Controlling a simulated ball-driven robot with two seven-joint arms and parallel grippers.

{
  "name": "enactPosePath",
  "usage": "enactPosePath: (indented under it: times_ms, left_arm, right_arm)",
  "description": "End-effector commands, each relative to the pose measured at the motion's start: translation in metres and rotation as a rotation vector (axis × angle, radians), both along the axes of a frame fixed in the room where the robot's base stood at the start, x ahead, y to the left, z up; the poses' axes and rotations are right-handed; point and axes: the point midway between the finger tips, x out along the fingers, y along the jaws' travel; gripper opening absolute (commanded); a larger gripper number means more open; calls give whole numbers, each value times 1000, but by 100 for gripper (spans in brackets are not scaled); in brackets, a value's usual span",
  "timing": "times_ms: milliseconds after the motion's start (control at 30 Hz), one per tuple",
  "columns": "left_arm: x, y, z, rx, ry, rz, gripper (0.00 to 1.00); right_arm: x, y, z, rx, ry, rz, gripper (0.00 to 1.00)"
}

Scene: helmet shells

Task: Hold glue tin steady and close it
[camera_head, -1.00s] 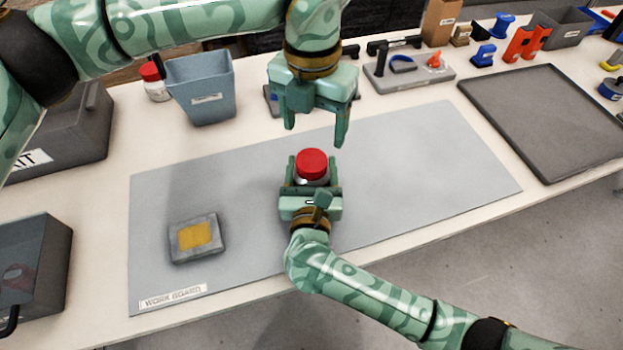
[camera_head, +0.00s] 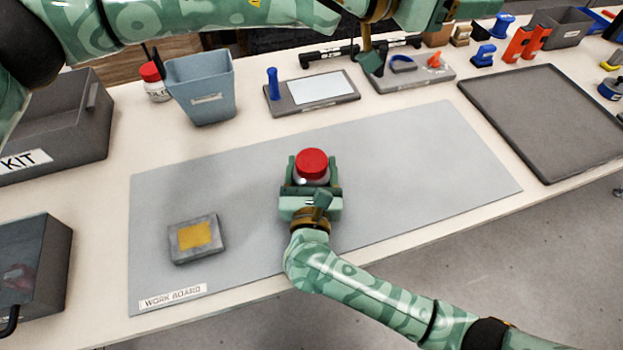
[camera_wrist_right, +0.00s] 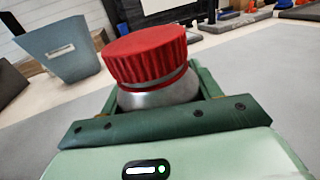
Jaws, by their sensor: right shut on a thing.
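The glue tin (camera_wrist_right: 160,94) is a silvery can with a ribbed red lid (camera_head: 312,163) sitting on its top. In the right wrist view the lid (camera_wrist_right: 146,55) fills the middle, with a thin red ring under its edge. My right gripper (camera_head: 311,182) is shut around the tin's body and holds it upright over the middle of the work board (camera_head: 410,160). The fingers hide the tin's lower part.
A grey block with a yellow patch (camera_head: 194,238) lies on the board's left. A blue-grey bin (camera_head: 201,90), a red-capped bottle (camera_head: 154,82) and a tool tray (camera_head: 312,93) stand behind. A dark empty tray (camera_head: 545,120) is at right. The board's right part is clear.

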Motion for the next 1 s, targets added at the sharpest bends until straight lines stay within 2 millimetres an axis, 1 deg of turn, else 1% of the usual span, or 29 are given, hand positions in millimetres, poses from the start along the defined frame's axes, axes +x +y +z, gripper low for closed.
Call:
enactPosePath:
  times_ms: [33,100,133,167,200,267,300,367,400,433,500,600,700,800,900,1000]
  left_arm:
    - [15,7,-8,-2,123,98,69]
    - [34,19,-26,6,309,244,69]
    - [40,26,-35,13,389,308,69]
    - [45,33,-44,24,466,370,69]
    - [50,42,-58,43,569,452,69]
    - [52,58,-80,80,718,574,69]
    - [50,69,-95,113,814,653,69]
    - [43,87,-116,172,951,770,69]
    - [35,99,-130,218,1036,844,69]
    - [29,107,-138,255,1094,897,69]
    - [10,126,-155,344,1216,1007,69]
    - [-16,149,-169,472,1344,1131,69]
    - [-37,166,-175,581,1422,1212,69]
    - [-51,176,-177,655,1468,1258,69]
    - [-58,180,-177,691,1488,1277,69]
    - [-60,182,-177,701,1492,1282,69]
  right_arm:
    - [0,0,0,0,0,0,0]
    - [0,0,0,0,0,0,0]
    - [0,0,0,0,0,0,0]
    - [0,0,0,0,0,0,0]
    - [0,0,0,0,0,0,0]
    - [0,0,0,0,0,0,0]
    - [0,0,0,0,0,0,0]
    - [0,0,0,0,0,0,0]
    - [0,0,0,0,0,0,0]
    - [0,0,0,0,0,0,0]
    - [0,0,0,0,0,0,0]
    - [0,0,0,0,0,0,0]
    - [0,0,0,0,0,0,0]
    - [0,0,0,0,0,0,0]
    - [0,0,0,0,0,0,0]
    - [0,0,0,0,0,0,0]
